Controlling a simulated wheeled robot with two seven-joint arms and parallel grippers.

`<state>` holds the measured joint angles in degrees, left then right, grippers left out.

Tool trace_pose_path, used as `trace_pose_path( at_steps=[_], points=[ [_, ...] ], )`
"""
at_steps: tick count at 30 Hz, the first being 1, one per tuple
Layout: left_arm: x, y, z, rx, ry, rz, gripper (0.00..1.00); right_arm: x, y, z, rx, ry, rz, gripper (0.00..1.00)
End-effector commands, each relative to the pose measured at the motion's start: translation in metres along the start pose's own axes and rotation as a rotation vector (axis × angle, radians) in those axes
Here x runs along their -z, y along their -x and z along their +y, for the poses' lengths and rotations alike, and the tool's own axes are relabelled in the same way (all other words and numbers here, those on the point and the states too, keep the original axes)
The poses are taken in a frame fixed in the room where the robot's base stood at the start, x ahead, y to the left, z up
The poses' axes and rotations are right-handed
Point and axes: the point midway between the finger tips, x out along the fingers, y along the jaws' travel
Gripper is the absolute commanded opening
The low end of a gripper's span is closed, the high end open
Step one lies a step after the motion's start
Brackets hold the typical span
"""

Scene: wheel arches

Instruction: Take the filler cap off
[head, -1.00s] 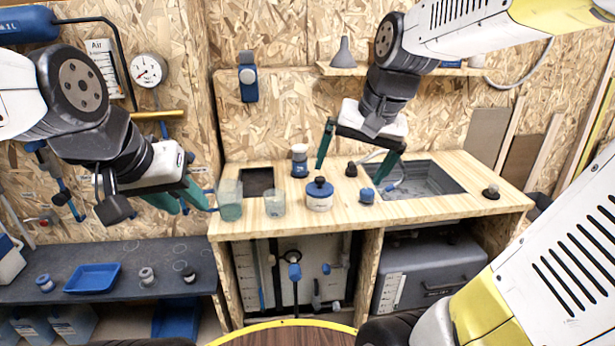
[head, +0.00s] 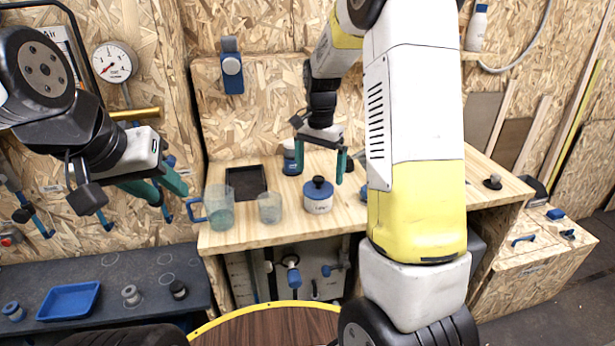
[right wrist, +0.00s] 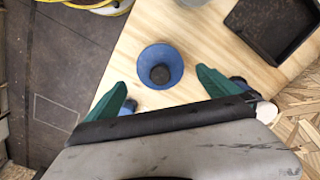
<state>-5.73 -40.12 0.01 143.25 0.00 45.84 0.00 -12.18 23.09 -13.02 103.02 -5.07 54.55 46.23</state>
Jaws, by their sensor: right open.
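A round white pot (head: 318,204) with a blue lid and black knob (head: 318,182) stands on the wooden bench. From above in the right wrist view its blue top and black knob (right wrist: 160,74) lie between and beyond the fingertips. I cannot tell for certain which part is the filler cap. My right gripper (head: 321,162) is open and empty, above and behind the pot; its teal fingers also show in the right wrist view (right wrist: 160,80). My left gripper (head: 170,194) has its fingers parted and empty, left of the jug. A small blue item is partly hidden by my right arm.
A clear jug (head: 219,212) and a clear cup (head: 269,208) stand left of the pot. A blue tray (head: 68,301) lies on the dark lower bench. My right arm hides the bench's right middle.

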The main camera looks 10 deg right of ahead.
Motion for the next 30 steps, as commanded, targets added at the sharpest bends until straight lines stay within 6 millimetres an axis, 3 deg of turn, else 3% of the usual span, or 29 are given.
trace_pose_path(
  at_steps=[7,16,25,30],
  points=[
    [0.000,0.000,0.000,0.000,0.000,0.000,0.36,-0.002,-0.036,-0.001,-0.002,0.001,-0.002,1.00],
    [0.000,0.000,0.000,0.000,0.000,0.000,0.36,-0.001,-0.042,-0.001,0.001,0.001,0.000,1.00],
    [0.000,0.000,0.000,0.000,0.000,0.000,0.36,-0.001,-0.042,-0.001,0.001,0.001,0.000,0.43],
    [0.000,0.000,0.000,0.000,0.000,0.000,0.36,-0.001,-0.042,-0.001,0.001,0.001,0.000,0.42]
  ],
)
